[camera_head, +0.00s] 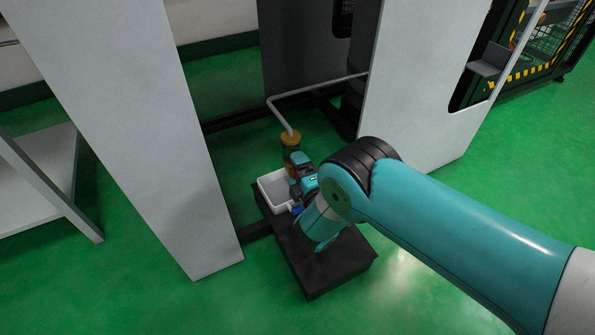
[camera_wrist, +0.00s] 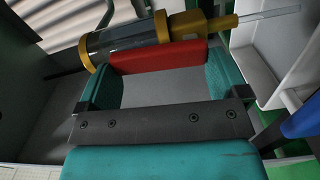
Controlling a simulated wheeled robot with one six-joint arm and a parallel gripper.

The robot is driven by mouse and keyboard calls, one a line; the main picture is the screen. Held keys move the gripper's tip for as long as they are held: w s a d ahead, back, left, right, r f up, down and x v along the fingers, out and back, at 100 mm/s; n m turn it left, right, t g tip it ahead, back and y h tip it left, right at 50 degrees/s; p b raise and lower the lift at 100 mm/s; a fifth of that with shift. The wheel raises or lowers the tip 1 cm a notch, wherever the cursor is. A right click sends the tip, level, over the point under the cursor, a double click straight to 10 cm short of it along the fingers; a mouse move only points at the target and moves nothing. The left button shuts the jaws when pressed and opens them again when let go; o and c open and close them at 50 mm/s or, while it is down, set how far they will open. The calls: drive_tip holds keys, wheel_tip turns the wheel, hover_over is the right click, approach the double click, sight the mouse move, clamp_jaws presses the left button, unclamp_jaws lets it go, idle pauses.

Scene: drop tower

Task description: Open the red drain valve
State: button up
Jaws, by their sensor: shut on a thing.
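The red drain valve handle (camera_wrist: 158,58) lies as a red bar between the teal fingers of my gripper (camera_wrist: 165,72) in the wrist view. The fingers are shut on it at its two ends. Beside it is a cylinder with a dark see-through body and yellow end caps (camera_wrist: 125,38), with a thin clear spout at one end. In the head view, the same cylinder (camera_head: 291,143) hangs upright below a grey pipe, and my gripper (camera_head: 299,178) is just below it. The red handle is hidden there by my gripper.
A white tray (camera_head: 268,193) sits below the cylinder on a black block (camera_head: 322,268), close to my gripper; its wall also shows in the wrist view (camera_wrist: 278,88). Tall white panels stand left (camera_head: 150,130) and right (camera_head: 425,80) of the gap. Green floor in front is clear.

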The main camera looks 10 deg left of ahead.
drive_tip(key=o, duration=0.9)
drive_tip(key=shift+o, duration=0.2)
drive_tip(key=shift+s, duration=0.1)
drive_tip(key=p+v, duration=1.7)
drive_tip(key=p, duration=0.3)
drive_tip(key=shift+p, duration=0.35)
drive_tip(key=shift+d, duration=0.15)
